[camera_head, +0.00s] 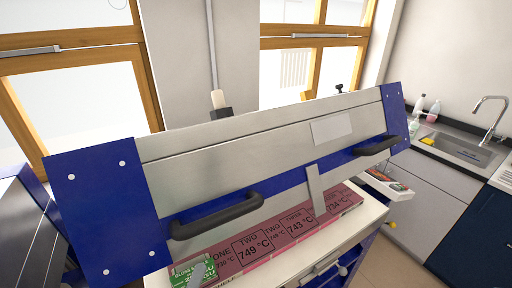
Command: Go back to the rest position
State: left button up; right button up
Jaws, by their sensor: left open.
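A pale tip on a dark base (220,105) pokes up behind the top edge of the kiln lid. My right gripper is not in view. The wide steel kiln lid (240,145) with blue end plates fills the middle, tilted in the picture. It has two black handles, the nearer one (216,216) at lower left.
A pink strip with temperature labels (262,243) lies below the lid, with a green card (187,271) at its left end. A white-topped cabinet stands under it. A sink (462,150) with bottles beside it is at right. Wooden-framed windows are behind.

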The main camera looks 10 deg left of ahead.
pick_arm(q)
jog(key=s+a+r+n+t+y+p, duration=0.1)
jog(key=r+n+p, duration=1)
jog(key=r, duration=2.1)
jog(key=s+a+r+n+t+y+p, duration=0.1)
jog(key=a+r+n+t+p, duration=0.2)
jog(key=r+n+p, duration=0.9)
notch_tip(320, 180, up, 20)
jog(key=t+p, duration=0.1)
jog(key=p, duration=0.8)
jog(key=shift+s+a+t+p, duration=0.25)
jog(key=shift+a+t+p, duration=0.1)
jog(key=shift+t, duration=0.05)
jog(key=shift+f, duration=0.1)
